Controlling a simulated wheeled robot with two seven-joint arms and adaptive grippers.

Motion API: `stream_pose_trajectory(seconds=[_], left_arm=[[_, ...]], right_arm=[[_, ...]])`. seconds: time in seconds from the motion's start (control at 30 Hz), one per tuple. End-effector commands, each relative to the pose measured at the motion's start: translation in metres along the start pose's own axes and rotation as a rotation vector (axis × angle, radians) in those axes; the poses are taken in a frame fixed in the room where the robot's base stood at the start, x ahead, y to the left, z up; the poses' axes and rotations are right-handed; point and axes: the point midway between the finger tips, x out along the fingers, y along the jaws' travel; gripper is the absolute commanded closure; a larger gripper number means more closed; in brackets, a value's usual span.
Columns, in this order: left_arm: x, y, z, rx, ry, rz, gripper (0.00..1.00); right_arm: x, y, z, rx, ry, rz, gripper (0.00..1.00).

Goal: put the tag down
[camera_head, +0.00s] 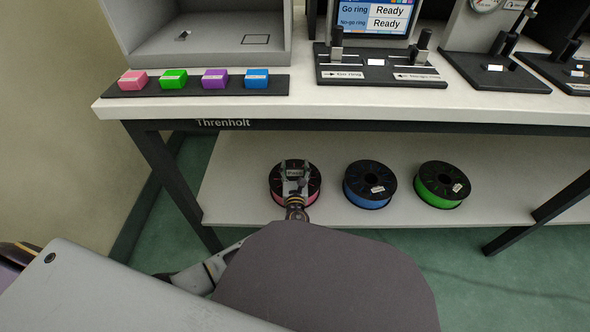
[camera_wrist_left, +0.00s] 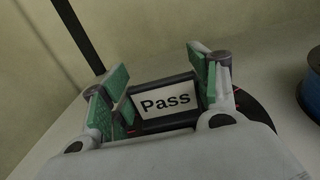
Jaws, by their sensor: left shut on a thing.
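The tag is a white plate with a dark frame reading "Pass" (camera_wrist_left: 165,102), seen between the fingers in the left wrist view. My left gripper (camera_wrist_left: 163,90) is shut on it. In the head view the left gripper (camera_head: 296,170) is in front of the pink spool (camera_head: 314,190) on the lower shelf. The gripper hides much of that spool. In the wrist view the spool's dark rim (camera_wrist_left: 262,112) shows behind and below the tag. I cannot tell whether the tag touches the spool. My right gripper is not in view.
A blue spool (camera_head: 352,190) and a green spool (camera_head: 430,192), each with a small white label, lie to the right on the lower shelf (camera_head: 240,155). The bench top (camera_head: 300,107) overhangs the shelf. Table legs (camera_head: 175,185) stand at its ends.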

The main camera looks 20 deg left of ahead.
Motion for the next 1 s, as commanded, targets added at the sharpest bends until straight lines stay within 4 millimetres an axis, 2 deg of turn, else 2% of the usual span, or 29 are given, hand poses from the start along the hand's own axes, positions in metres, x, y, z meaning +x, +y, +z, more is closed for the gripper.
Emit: stream_pose_trajectory(seconds=[0.3,0.33,0.5,1.0], left_arm=[[0.0001,-0.0003,-0.0021,0.000,0.000,0.000,0.59],[0.0001,-0.0002,-0.0022,0.000,0.000,0.000,0.37],[0.0000,-0.0002,-0.0022,0.000,0.000,0.000,0.18],[0.0000,-0.0001,-0.0002,0.000,0.000,0.000,0.18]], right_arm=[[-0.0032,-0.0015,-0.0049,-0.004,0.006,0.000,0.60],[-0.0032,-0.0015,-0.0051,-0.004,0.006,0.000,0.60],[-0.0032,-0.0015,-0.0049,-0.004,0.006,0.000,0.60],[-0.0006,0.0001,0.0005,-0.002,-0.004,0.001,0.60]])
